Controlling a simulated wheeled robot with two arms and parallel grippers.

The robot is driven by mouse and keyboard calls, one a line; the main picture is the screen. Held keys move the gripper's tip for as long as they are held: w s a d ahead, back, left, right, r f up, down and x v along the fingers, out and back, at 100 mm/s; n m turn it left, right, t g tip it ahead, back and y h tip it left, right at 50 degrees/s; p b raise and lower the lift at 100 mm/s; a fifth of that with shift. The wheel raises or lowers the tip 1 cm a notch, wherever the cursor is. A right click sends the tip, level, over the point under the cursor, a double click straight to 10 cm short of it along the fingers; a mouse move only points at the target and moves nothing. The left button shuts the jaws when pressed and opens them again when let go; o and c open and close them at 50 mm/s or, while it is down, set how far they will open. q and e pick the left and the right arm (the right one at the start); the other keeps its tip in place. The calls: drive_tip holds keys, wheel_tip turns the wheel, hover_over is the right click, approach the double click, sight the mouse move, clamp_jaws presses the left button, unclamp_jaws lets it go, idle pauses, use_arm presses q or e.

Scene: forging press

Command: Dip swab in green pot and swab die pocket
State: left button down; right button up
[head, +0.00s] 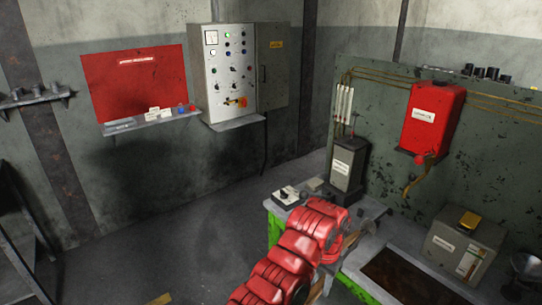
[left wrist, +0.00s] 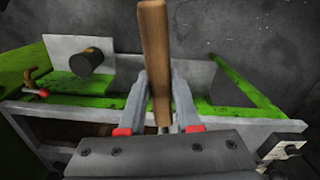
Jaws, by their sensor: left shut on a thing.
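My left gripper (left wrist: 161,90) is shut on a wooden handle (left wrist: 154,40) in the left wrist view. The handle stands up between the two grey fingers; its lower end is hidden by the gripper body, so I cannot see a swab tip. In the head view my red left arm reaches over the bench from the bottom and mostly hides the gripper. A dark cylinder (left wrist: 88,62) sits beside a green plate in the left wrist view; I cannot tell whether it is a pot. I cannot make out a green pot or die pocket. My right gripper is not in view.
The bench bears a grey labelled canister (head: 348,166), a small switch box (head: 287,195), a dark-filled trough (head: 398,277) and a grey box with a yellow top (head: 462,246). A red tank (head: 433,118) hangs on the green panel behind. The floor at left is open.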

use_arm(q)
drive_tip(key=w+a+r+n, duration=0.2)
drive_tip(key=w+a+r, duration=0.1)
drive_tip(key=a, duration=0.7)
drive_tip(key=w+a+r+n, duration=0.3)
drive_tip(key=w+a+r, duration=0.1)
drive_tip(key=a, duration=0.6)
drive_tip(key=w+a+r+n, duration=0.3)
drive_tip(key=w+a+r, duration=0.1)
drive_tip(key=a, duration=0.6)
drive_tip(key=shift+w+a+r, duration=0.15)
drive_tip(key=shift+a+r, duration=0.1)
drive_tip(key=shift+r, duration=0.1)
drive_tip(key=shift+w, duration=0.1)
drive_tip(key=shift+r, duration=0.15)
drive_tip(key=shift+r+n, duration=0.1)
drive_tip(key=shift+n, duration=0.2)
drive_tip(key=shift+a, duration=0.15)
